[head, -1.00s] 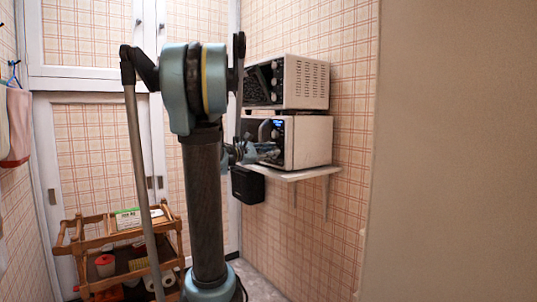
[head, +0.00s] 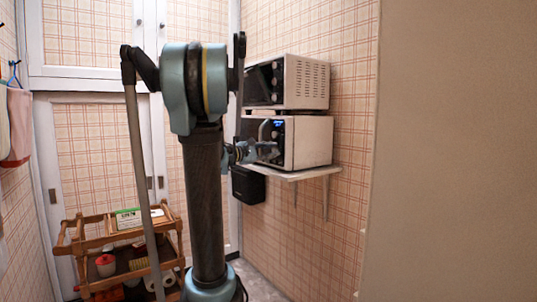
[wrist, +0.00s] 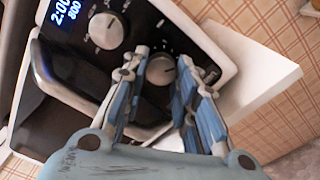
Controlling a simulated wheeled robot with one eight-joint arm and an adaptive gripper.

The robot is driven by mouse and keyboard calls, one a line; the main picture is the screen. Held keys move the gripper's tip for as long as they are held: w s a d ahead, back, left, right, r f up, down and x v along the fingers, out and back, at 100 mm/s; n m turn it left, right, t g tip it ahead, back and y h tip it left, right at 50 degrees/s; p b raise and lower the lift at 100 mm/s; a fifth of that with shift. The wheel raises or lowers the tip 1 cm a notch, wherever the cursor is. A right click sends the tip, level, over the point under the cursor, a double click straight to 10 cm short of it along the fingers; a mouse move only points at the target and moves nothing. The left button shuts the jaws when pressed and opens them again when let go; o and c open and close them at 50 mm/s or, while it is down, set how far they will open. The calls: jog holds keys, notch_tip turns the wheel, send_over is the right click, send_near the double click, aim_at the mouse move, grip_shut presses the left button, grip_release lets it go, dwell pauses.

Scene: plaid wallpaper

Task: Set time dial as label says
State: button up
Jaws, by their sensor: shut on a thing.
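The lower microwave (head: 308,142) stands on a wall shelf with its dark control panel facing left. In the wrist view its blue display (wrist: 67,10) reads about 2:00, with 800 below. An upper dial (wrist: 106,31) on the panel is clear of my fingers. My gripper (wrist: 161,66) has its blue fingers on either side of the lower dial (wrist: 160,71), shut on it. The gripper also shows in front of the panel in the head view (head: 262,150). A green and white card (head: 128,218) lies on the wooden cart; its print is too small to read.
A second oven (head: 300,82) stands above the microwave. The white shelf (head: 300,174) has a black box (head: 248,186) below its left end. The wooden cart (head: 100,243) stands at the left. A plain wall (head: 455,150) fills the right.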

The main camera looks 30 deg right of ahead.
jog(key=o, duration=1)
jog(key=shift+o, duration=0.2)
jog(key=shift+a, duration=0.1)
jog(key=a, duration=1.2)
jog(key=shift+s, duration=0.45)
jog(key=shift+f, duration=0.15)
jog(key=s+a+f+m+y, duration=0.2)
jog(key=s+a+f+y, duration=0.35)
jog(key=f, duration=0.45)
jog(key=s+a+f+m+y, duration=0.1)
jog(key=s+a+f+y, duration=0.35)
jog(key=s+f, duration=0.4)
jog(key=s+a+f+m+y, duration=0.1)
jog(key=s+a+f+y, duration=0.1)
jog(key=a+f, duration=0.3)
jog(key=s+a+f+m+y, duration=0.1)
jog(key=s+a+f+y, duration=0.2)
jog(key=a+f, duration=0.2)
jog(key=s+a+f+m+t+y, duration=0.1)
jog(key=s+a+f+y, duration=0.2)
jog(key=a, duration=0.5)
jog(key=shift+s+a+f, duration=0.2)
jog(key=shift+s+f, duration=0.1)
jog(key=shift+f, duration=0.6)
